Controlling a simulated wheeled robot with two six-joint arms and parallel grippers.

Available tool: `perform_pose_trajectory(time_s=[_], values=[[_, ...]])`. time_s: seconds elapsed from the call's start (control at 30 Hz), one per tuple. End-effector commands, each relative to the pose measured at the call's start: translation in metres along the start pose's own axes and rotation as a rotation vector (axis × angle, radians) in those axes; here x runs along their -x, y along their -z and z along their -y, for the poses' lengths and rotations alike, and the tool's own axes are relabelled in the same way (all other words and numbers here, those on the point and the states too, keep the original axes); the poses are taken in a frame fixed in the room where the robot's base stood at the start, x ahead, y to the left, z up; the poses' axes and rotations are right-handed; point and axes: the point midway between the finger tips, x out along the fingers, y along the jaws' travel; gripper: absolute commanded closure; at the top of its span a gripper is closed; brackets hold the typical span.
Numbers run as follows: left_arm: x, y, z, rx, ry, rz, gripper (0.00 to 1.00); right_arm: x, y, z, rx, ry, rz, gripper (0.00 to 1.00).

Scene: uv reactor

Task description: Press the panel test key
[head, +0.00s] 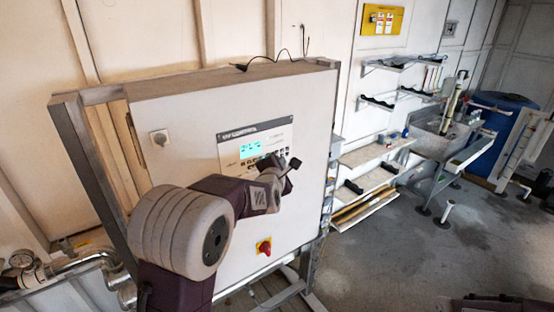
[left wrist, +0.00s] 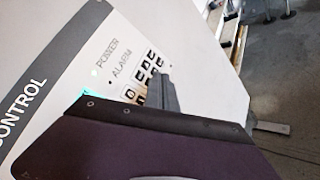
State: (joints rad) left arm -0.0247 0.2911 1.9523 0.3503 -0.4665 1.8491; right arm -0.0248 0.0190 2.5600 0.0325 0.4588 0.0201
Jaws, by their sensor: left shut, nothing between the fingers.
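The control panel (head: 232,134) is a white label plate with a lit cyan display (head: 250,149) on the front of a grey-white cabinet. Its small dark keys (head: 284,151) sit right of and below the display, partly hidden by my left gripper (head: 291,168). The left gripper is shut and empty, in front of the panel's lower right corner. In the left wrist view, several keys (left wrist: 149,66) show beside the POWER and ALARM lamps, and the grey finger (left wrist: 168,96) overlaps the key area. I cannot tell which key is the test key, or whether the finger touches one.
Pipes with a gauge (head: 22,259) are at lower left. Shelves (head: 372,150) and a blue barrel (head: 497,125) stand at right. The floor (head: 440,260) there is mostly clear.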

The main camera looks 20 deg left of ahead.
Motion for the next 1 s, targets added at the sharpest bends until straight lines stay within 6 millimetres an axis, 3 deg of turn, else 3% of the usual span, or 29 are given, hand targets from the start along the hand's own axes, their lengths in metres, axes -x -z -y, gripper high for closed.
perform_pose_trajectory(time_s=[0.47, 1.0], values=[[0.008, -0.006, 0.006, 0.001, 0.001, 0.001, 1.0, -0.002, 0.0, 0.0, 0.0, 0.0, 0.0, 0.75], [0.04, -0.029, 0.029, 0.0, 0.001, 0.001, 1.0, 0.002, 0.0, 0.0, 0.0, 0.0, 0.0, 0.75]])
